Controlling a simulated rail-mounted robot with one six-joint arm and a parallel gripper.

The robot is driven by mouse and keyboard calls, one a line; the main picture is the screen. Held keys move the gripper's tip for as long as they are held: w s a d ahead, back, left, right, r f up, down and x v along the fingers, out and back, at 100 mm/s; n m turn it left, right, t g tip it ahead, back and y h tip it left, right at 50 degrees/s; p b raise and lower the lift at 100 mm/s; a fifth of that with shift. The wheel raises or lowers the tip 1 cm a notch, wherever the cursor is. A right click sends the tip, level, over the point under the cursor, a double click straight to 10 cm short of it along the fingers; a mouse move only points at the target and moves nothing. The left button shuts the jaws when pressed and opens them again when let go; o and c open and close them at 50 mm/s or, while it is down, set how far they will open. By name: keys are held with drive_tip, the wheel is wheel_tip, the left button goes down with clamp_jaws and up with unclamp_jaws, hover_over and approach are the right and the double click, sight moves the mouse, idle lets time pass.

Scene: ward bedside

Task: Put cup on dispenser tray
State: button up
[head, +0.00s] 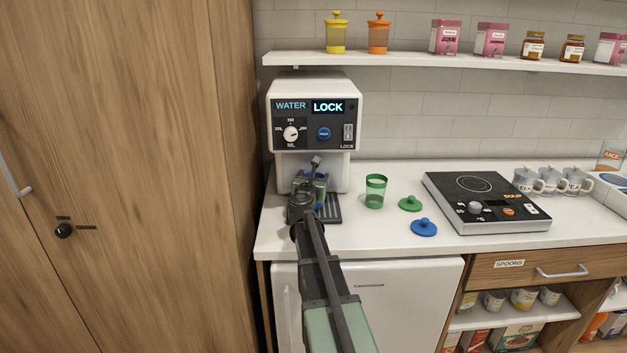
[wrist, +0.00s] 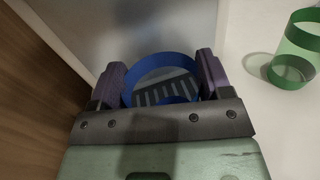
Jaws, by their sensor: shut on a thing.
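The water dispenser (head: 313,92) stands at the left end of the counter, and its display reads LOCK. Its dark slatted tray (head: 332,212) lies at its foot, partly hidden by my arm. My gripper (head: 313,181) is in front of the dispenser, under its head and over the tray. In the wrist view, my gripper (wrist: 161,76) is shut on a blue-rimmed cup (wrist: 158,59), a purple finger on each side. The tray's slats show through the cup. I cannot tell whether the cup's base touches the tray. In the head view the cup is mostly hidden.
A green clear cup (head: 375,191) stands just right of the tray. A green lid (head: 410,203) and a blue lid (head: 424,227) lie farther right, before the hot plate (head: 485,201). A tall wooden cabinet (head: 130,180) closes off the left side.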

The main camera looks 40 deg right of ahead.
drive_tip(key=shift+f, duration=0.2)
drive_tip(key=o, duration=0.9)
drive_tip(key=shift+r, duration=0.1)
drive_tip(key=shift+r, duration=0.25)
drive_tip(key=v, duration=1.2)
drive_tip(key=shift+f, duration=0.15)
